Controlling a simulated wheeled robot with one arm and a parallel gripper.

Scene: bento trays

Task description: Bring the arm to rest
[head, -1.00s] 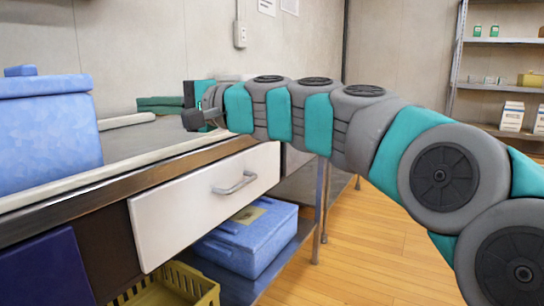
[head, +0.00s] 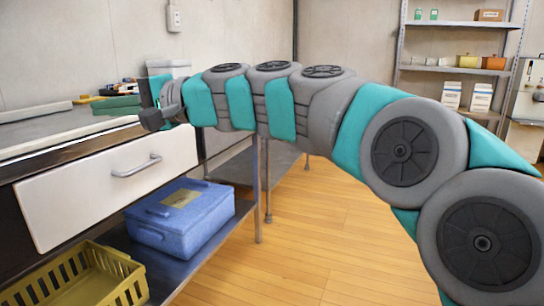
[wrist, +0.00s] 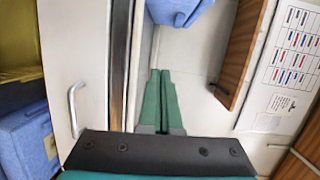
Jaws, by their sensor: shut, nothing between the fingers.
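My arm reaches out from the right side of the head view toward the left, roughly level. At its end my gripper (head: 97,102) is over the counter (head: 50,132), its green fingers pointing left. In the wrist view the two green fingers of my gripper (wrist: 160,74) lie side by side, closed together with nothing between them. The dark wrist plate hides what is below them.
A white drawer front (head: 75,200) with a grey handle (head: 137,165) is below the counter edge. A blue lidded box (head: 185,228) and a yellow crate (head: 120,272) sit beneath. A shelf rack (head: 458,88) stands at the back. The wooden floor (head: 310,230) is open.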

